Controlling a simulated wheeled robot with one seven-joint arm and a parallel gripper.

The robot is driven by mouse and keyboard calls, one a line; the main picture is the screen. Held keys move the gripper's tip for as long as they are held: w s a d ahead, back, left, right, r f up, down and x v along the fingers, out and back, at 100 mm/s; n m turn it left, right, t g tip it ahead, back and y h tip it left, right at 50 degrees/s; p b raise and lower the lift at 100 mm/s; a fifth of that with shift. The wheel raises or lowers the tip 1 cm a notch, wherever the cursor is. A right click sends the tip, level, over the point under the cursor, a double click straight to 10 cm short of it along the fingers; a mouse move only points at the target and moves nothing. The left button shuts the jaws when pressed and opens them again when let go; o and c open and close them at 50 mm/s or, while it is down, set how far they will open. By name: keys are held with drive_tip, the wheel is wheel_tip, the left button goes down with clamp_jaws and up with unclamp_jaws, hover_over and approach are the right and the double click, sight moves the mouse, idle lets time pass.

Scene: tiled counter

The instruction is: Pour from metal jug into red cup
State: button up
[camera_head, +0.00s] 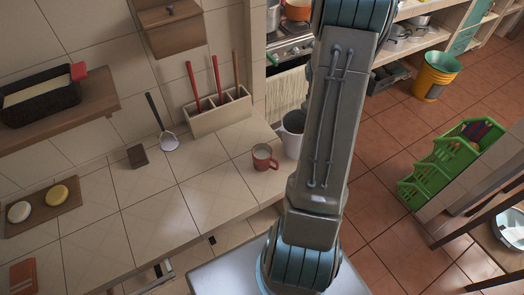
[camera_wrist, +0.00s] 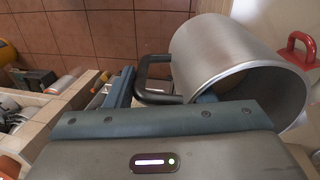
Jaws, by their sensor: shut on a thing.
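The metal jug (camera_wrist: 215,55) fills the right of the wrist view, its open mouth facing right and toward the camera. What the jug contains cannot be seen. In the head view, a pale grey vessel (camera_head: 292,138), which looks like the jug, shows partly behind my arm with its mouth upward. The red cup (camera_head: 264,158) stands upright on the counter just left of it, apart from it in the picture. A red handle, apparently the cup's (camera_wrist: 296,45), shows beyond the jug's mouth. My gripper is hidden in the head view.
A utensil holder (camera_head: 220,114) with red-handled tools stands against the wall behind the cup. A spatula (camera_head: 168,140) and a small brown block (camera_head: 137,156) are farther left. The front counter (camera_head: 160,220) is clear. A stove (camera_head: 288,50) is behind.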

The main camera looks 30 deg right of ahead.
drive_tip(key=shift+d+f+y, duration=0.65)
drive_tip(key=shift+f+y, duration=0.25)
drive_tip(key=shift+f, duration=0.1)
drive_tip(key=shift+a+r, duration=0.15)
drive_tip(key=shift+r, duration=2.45)
